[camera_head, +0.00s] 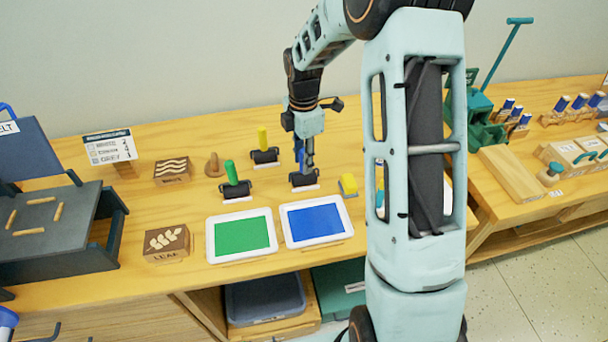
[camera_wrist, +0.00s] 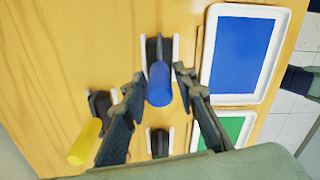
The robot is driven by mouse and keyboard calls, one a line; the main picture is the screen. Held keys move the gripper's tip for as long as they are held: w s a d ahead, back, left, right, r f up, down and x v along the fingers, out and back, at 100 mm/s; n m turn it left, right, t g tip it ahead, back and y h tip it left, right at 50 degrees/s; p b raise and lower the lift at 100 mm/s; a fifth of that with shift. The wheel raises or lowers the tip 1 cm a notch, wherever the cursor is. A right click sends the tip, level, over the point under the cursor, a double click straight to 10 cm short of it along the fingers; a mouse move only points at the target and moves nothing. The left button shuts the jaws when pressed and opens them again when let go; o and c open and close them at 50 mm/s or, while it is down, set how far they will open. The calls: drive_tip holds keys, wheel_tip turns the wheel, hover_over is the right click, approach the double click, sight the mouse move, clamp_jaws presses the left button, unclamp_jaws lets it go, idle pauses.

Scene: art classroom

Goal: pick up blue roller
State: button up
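The blue roller (camera_head: 303,182) stands upright on the wooden bench, its black roller part low and its blue handle pointing up, behind the blue ink tray. In the wrist view its blue handle (camera_wrist: 159,84) lies between the two fingers of my gripper (camera_wrist: 157,76). The fingers are spread, with a small gap visible on each side of the handle. In the head view my gripper (camera_head: 307,166) points down at the roller and partly hides its handle.
A green-handled roller (camera_head: 232,176) and a yellow-handled roller (camera_head: 262,141) stand close by on the left. My arm hides the bench farther right.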

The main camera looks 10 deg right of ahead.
sight(303, 150)
clamp_jaws()
drive_tip(key=shift+r, duration=0.1)
drive_tip(key=shift+r, duration=0.45)
wheel_tip(303, 150, up, 2)
drive_tip(key=shift+r, duration=0.25)
drive_tip(key=s+a+r, duration=0.6)
drive_tip(key=s+r, duration=0.3)
drive_tip(key=s, duration=0.3)
drive_tip(key=shift+s+a+r+b, duration=0.15)
drive_tip(key=shift+s+r+b, duration=0.1)
drive_tip(key=shift+b, duration=0.2)
